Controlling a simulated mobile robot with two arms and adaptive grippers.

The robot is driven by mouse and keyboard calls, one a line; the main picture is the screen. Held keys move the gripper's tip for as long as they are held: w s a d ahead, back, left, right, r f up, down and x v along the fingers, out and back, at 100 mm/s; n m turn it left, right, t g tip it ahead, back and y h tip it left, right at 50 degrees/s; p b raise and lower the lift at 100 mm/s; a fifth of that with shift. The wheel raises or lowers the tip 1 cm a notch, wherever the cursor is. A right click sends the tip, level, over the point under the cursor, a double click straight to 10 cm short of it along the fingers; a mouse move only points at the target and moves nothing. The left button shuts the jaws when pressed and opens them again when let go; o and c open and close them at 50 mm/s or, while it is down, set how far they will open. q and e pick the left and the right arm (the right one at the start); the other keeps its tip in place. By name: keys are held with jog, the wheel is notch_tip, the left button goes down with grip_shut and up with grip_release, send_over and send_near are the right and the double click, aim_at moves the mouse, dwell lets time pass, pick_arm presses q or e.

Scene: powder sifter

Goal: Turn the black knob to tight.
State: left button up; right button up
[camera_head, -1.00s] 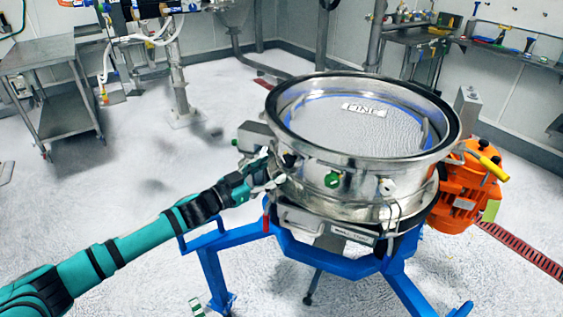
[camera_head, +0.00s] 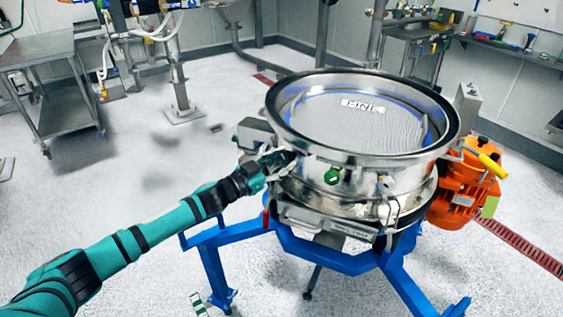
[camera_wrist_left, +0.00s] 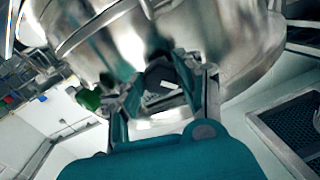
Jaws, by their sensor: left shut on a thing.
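The steel powder sifter (camera_head: 330,180) stands in the middle of the head view, with a mesh marked "FINE" (camera_head: 362,106) inside its rim. My left gripper (camera_head: 278,162) is at the sifter's left front side. In the left wrist view the black knob (camera_wrist_left: 162,77) sits between the fingers of my left gripper (camera_wrist_left: 160,85), which is shut on it. In the head view the gripper mostly hides this knob. A green knob (camera_head: 332,176) is on the sifter's front wall to the right of the gripper. My right gripper is not in view.
The sifter rests on a blue frame (camera_head: 350,262). An orange motor (camera_head: 462,190) with a yellow handle (camera_head: 485,161) is at its right. A metal cart (camera_head: 50,90) stands at the far left. The floor between cart and sifter is mostly clear.

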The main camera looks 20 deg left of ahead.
pick_arm(q)
jog(key=shift+c, duration=1)
jog(key=shift+m, duration=0.3)
jog(key=m, duration=0.3)
jog(key=shift+m, duration=0.3)
jog(key=m, duration=0.4)
jog(key=shift+w+a+m, duration=0.1)
jog(key=shift+m, duration=0.2)
jog(key=m, duration=0.4)
jog(key=shift+r, duration=0.1)
jog(key=m, duration=0.5)
jog(key=shift+b, duration=0.35)
